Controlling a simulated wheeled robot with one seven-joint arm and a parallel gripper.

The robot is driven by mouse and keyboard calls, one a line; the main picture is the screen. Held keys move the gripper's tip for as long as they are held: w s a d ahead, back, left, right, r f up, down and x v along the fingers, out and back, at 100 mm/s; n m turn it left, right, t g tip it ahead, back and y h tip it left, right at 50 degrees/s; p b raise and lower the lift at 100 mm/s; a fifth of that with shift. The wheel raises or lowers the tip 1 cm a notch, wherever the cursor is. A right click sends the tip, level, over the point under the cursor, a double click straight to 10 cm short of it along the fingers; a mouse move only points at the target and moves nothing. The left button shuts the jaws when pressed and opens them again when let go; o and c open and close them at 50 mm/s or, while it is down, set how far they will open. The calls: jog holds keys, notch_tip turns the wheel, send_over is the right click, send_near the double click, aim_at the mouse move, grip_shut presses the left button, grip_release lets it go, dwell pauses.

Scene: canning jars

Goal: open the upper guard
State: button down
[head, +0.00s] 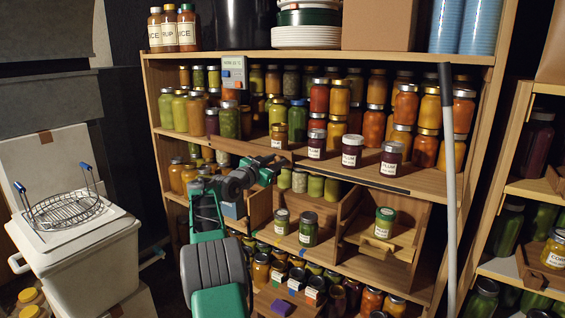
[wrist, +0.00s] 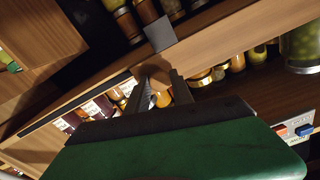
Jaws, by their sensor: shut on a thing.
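The upper guard looks like a wooden board (head: 243,149) along the front of the upper shelf, left of a dark slot (head: 375,184). In the wrist view a wooden board (wrist: 225,38) runs diagonally, with a grey square patch on it. A round wooden knob (wrist: 154,75) sits at its lower edge. My gripper (wrist: 160,88) is shut on this knob, one finger on each side. In the head view my gripper (head: 277,164) is at the shelf front, near the board's right end; the knob is hidden there. I cannot tell exactly where the guard ends and the shelf begins.
Jars labelled PLUM (head: 352,151) stand on the shelf right of my gripper. A control box (head: 234,73) with a red and a blue button hangs at the upper shelf. Wooden compartments (head: 375,266) with jars lie below. A grey pole (head: 449,190) stands at the right.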

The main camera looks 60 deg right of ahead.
jog(key=c, duration=1.1)
grip_release()
jog(key=a+b, duration=0.1)
jog(key=a, duration=0.6)
jog(key=shift+w+a, duration=0.3)
jog(key=shift+a, duration=0.1)
